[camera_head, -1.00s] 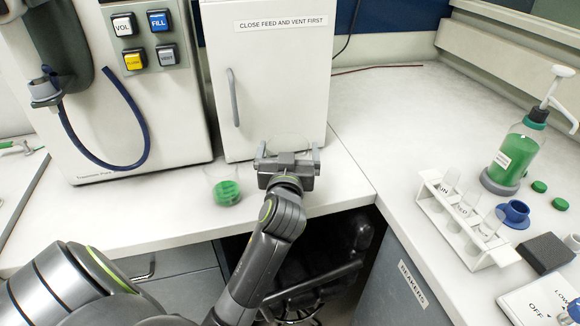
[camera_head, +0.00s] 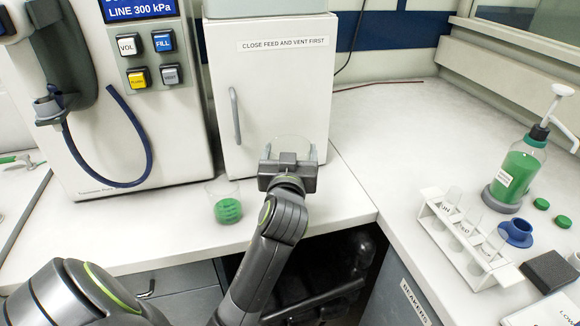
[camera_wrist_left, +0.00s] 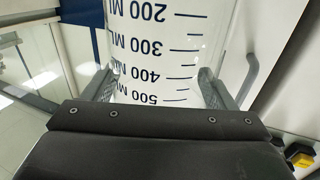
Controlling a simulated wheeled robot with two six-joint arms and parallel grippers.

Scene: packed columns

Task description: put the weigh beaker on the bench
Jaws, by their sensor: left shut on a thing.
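The weigh beaker (camera_head: 290,143) is a clear, empty-looking glass, faint in the head view. It is held in my left gripper (camera_head: 290,160) in front of the white cabinet, over the bench (camera_head: 340,190); any gap beneath it is hidden by the gripper and arm. In the left wrist view the beaker (camera_wrist_left: 160,50) fills the middle, with dark ML marks up to 500. The fingers (camera_wrist_left: 212,90) are shut on its two sides. My right gripper is not in view.
A beaker with green contents (camera_head: 228,208) stands left of the gripper. The white cabinet (camera_head: 275,100) and a machine with buttons (camera_head: 125,130) stand behind. A tube rack (camera_head: 465,235) and green bottle (camera_head: 515,170) stand at right. The bench between cabinet and rack is clear.

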